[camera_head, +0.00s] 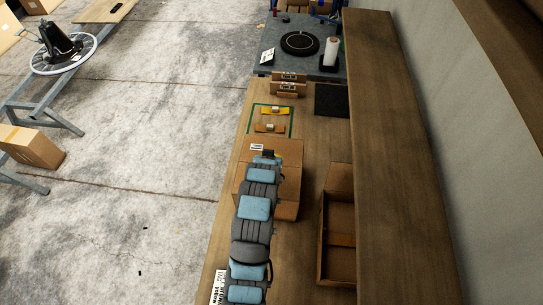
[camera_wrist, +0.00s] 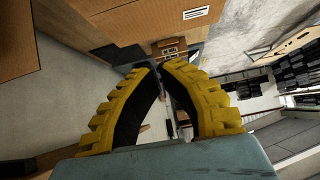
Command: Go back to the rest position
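My arm stretches up the middle of the camera_head view over the wooden bench (camera_head: 310,115), and its far end is over a cardboard box (camera_head: 288,195). My gripper's fingers cannot be made out there. In the camera_wrist view, my gripper (camera_wrist: 159,67) shows two yellow fingers with black inner pads. Their tips come together with almost no gap, and nothing is held between them. The wrist view is tilted, with a brown cardboard surface with a white label (camera_wrist: 196,13) at the top.
Ahead are yellow and brown blocks in a green outline (camera_head: 289,122), a black mat (camera_head: 332,100) and a white roll (camera_head: 331,50). Open floor (camera_head: 140,150) lies left.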

